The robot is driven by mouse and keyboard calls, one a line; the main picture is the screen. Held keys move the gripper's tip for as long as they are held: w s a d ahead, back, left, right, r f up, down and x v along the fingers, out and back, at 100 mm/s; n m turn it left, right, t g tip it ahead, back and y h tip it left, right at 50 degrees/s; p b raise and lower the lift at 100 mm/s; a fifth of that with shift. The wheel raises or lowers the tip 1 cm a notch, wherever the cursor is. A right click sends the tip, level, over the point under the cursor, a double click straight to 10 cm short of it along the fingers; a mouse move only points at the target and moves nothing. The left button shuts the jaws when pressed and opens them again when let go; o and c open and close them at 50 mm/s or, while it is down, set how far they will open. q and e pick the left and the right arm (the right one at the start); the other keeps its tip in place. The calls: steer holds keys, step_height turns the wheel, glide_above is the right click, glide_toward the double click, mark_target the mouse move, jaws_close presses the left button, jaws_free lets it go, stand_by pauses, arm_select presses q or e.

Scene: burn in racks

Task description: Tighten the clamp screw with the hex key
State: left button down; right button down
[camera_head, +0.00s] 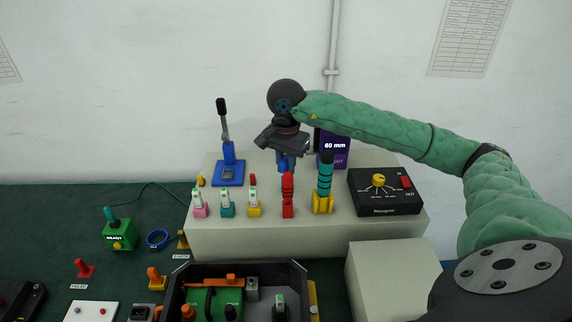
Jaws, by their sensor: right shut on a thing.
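My right gripper (284,150) is above the back of the raised beige bench block, pointing down. It is shut on a small blue part (283,164), mostly hidden by the fingers. I cannot tell whether this is the hex key. A red upright piece (288,196) stands just in front of it. A blue fixture with a black lever (228,168) stands to the left. I cannot make out the clamp screw. My left gripper is not in view.
The beige block (300,237) carries a row of small coloured connectors (227,205), a purple 60 mm box (334,155) and a black dial box (384,192). A black-rimmed tray (180,280) with parts is in front. A green box (119,234) stands on the left mat.

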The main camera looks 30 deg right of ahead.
steer(key=shift+f+b, duration=0.7)
steer(key=shift+f, duration=0.1)
steer(key=c, duration=1.2)
jaws_free()
steer(key=shift+c, duration=0.2)
steer(key=shift+r, duration=0.2)
step_height(320, 180, up, 6)
steer(key=shift+b, duration=0.9)
steer(key=shift+r, duration=0.8)
